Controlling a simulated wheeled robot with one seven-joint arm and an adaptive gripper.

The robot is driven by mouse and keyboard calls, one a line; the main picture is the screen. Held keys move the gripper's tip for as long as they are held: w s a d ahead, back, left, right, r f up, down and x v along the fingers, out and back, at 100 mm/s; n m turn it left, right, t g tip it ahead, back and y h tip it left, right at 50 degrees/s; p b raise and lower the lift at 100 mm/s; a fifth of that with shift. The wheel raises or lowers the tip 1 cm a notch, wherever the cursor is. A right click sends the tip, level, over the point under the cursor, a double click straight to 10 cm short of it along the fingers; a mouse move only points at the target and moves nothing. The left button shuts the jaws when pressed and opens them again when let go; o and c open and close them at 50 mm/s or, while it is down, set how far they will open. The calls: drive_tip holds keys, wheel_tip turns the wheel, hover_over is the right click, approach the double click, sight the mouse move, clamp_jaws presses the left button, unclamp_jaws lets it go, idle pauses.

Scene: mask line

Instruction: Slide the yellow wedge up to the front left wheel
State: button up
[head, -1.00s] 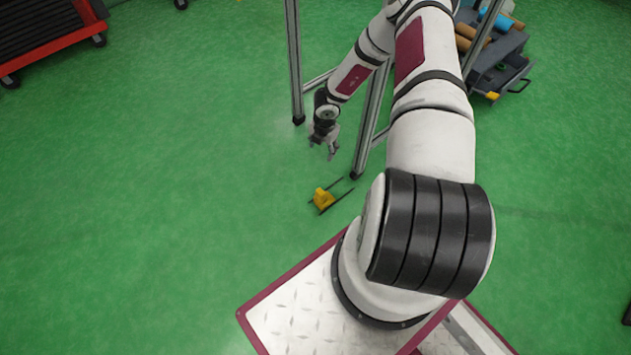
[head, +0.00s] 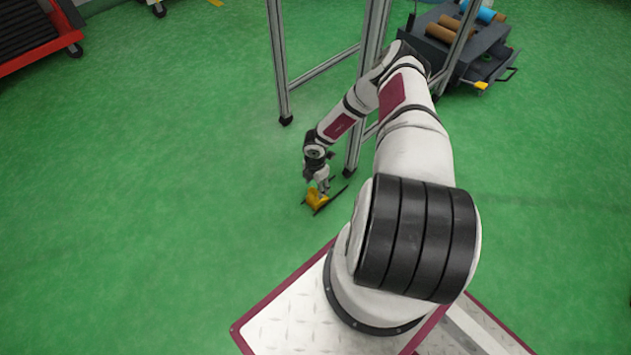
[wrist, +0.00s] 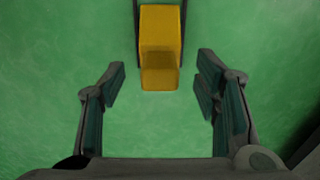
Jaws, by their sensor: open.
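The yellow wedge (head: 315,198) lies on the green floor between two thin dark rails, near the foot of a metal frame. It also shows in the wrist view (wrist: 160,48) at the top middle, ahead of the fingertips. My gripper (head: 324,184) hangs low beside the wedge in the head view and partly hides it. I see no contact with the wedge. The front left wheel cannot be made out in these frames.
Metal frame posts (head: 277,60) stand right behind my arm. A grey cart (head: 455,50) with rolls and a yellow piece (head: 481,85) stands at the back right. A red cabinet (head: 35,35) on casters is at the far left. The floor on the left is clear.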

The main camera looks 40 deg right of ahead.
sight(316, 190)
drive_tip(key=shift+f+b, duration=0.7)
drive_tip(key=shift+f, duration=1.1)
drive_tip(key=shift+c, duration=0.3)
